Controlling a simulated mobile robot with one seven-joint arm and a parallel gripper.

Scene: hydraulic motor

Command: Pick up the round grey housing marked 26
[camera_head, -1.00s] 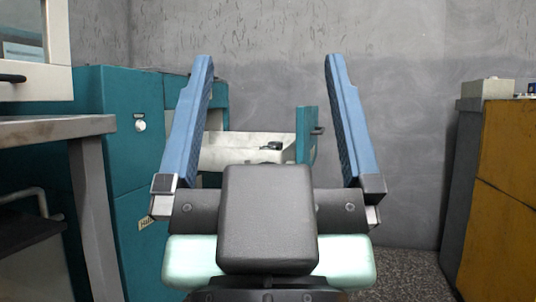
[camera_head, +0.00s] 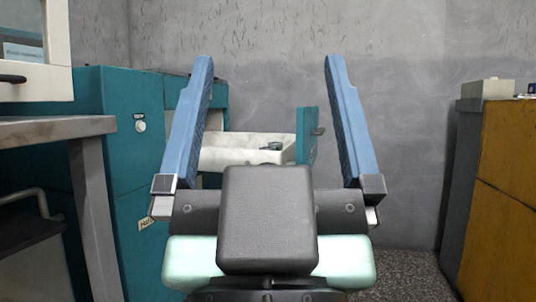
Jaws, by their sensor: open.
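My gripper (camera_head: 268,72) is open and empty in the middle of the head view, its two blue fingers spread wide and pointing up and away. Beyond it, an open drawer (camera_head: 248,142) with a pale inside and a teal front sticks out of a teal cabinet. A small dark object (camera_head: 271,146) lies in the drawer, too small to identify. I cannot make out a round grey housing marked 26. My gripper's body hides the lower part of the drawer area.
The teal cabinet (camera_head: 142,170) stands at the left, behind a grey table (camera_head: 60,127) with metal legs. A yellow and grey cabinet (camera_head: 500,195) stands at the right. A grey wall (camera_head: 410,130) closes the back. Speckled floor (camera_head: 405,268) shows free at the lower right.

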